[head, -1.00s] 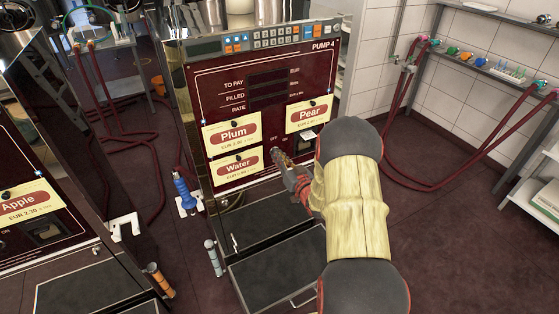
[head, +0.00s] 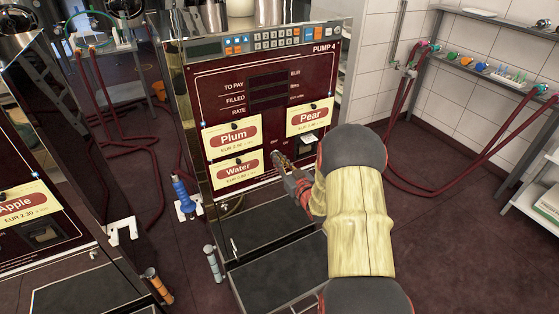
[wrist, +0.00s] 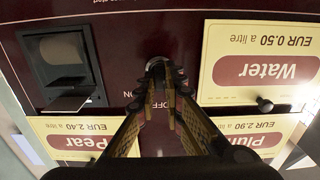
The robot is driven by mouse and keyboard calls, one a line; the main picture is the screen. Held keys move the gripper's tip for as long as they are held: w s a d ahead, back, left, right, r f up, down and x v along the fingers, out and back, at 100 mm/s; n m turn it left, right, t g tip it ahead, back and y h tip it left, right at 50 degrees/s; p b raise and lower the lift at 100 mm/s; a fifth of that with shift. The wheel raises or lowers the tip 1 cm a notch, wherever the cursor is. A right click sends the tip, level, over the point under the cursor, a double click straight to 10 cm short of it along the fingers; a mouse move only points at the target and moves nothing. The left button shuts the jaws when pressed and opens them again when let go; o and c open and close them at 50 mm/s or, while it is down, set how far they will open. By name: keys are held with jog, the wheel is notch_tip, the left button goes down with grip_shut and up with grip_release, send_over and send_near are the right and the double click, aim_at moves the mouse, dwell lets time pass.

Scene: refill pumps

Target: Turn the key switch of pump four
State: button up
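Pump 4 (head: 262,58) stands in front of me with its dark red panel. Its key switch (head: 277,154) is a small round metal fitting low on the panel, between the Water and Pear cards. In the wrist view the picture is upside down, and the switch (wrist: 157,63) sits by the ON and OFF marks. My gripper (wrist: 161,80) points straight at the switch, its fingertips at the switch face. A narrow gap shows between the fingers. The key itself is hidden by the fingertips, so I cannot tell whether they grip it. My gripper (head: 285,165) also shows in the head view.
Cards for Plum (head: 232,137), Water (head: 237,171) and Pear (head: 310,116) hang around the switch. A receipt slot (wrist: 68,65) with a flap is beside it. Another pump with an Apple card (head: 20,211) stands at left. Red hoses (head: 392,110) hang at right.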

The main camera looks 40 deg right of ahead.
jog(key=o, duration=0.4)
jog(key=shift+v, duration=6)
